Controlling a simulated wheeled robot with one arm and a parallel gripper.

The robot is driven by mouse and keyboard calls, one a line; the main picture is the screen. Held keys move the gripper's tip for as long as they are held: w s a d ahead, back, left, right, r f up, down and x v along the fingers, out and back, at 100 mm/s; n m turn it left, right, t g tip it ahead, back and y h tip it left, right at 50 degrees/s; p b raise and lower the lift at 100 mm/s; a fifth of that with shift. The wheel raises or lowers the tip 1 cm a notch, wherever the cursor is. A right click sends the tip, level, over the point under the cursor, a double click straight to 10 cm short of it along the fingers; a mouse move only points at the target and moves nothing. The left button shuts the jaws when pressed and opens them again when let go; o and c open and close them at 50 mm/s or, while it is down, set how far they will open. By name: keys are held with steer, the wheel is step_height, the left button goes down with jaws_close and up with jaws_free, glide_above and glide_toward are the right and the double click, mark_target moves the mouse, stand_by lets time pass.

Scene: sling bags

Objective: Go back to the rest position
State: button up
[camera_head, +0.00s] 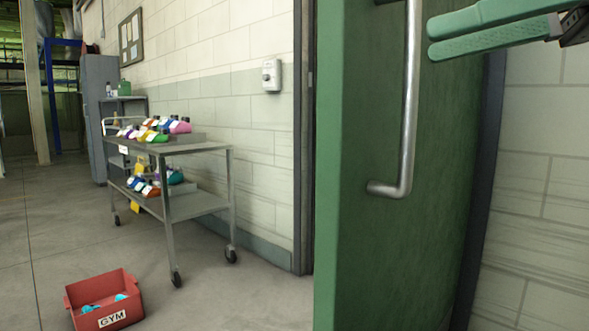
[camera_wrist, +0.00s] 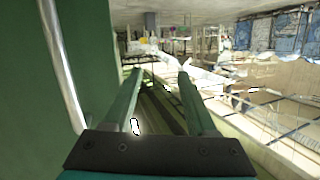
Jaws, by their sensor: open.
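My gripper (camera_head: 432,40) shows at the top right of the head view, in front of the green door (camera_head: 440,240) and to the right of its metal handle (camera_head: 409,110). The two green fingers are apart with nothing between them. In the wrist view my gripper (camera_wrist: 157,75) is also open and empty. The handle (camera_wrist: 62,65) runs along the left there, beside the fingers and apart from them.
A red bin (camera_head: 106,299) labelled GYM, holding blue items, is on the floor at lower left. A grey cabinet (camera_head: 100,110) stands behind. Floor between bin and door is clear.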

steer(key=w+a+f+m+g+h+p, duration=0.2)
steer(key=w+a+f+m+h, duration=0.15)
steer(key=a+f, duration=0.65)
step_height(320, 180, down, 16)
steer(key=m+g+h+p, duration=0.1)
steer(key=m+g+h, duration=0.1)
steer(key=h, duration=0.3)
steer(key=s+d+f+m+g+h+p, duration=0.1)
steer(key=s+d+f+m, duration=0.1)
steer(key=f, duration=0.6)
steer(key=s+d+f+m+g+h, duration=0.2)
steer(key=s+d+f, duration=0.3)
steer(key=f, duration=0.4)
steer(key=s+d+f+m+g+h+p, duration=0.1)
steer(key=s+d+f, duration=0.3)
steer(key=f, duration=0.4)
steer(key=shift+s+f+m+h+p, duration=0.2)
steer(key=shift+s+m+h+p, duration=0.2)
steer(key=shift+s+h, duration=0.35)
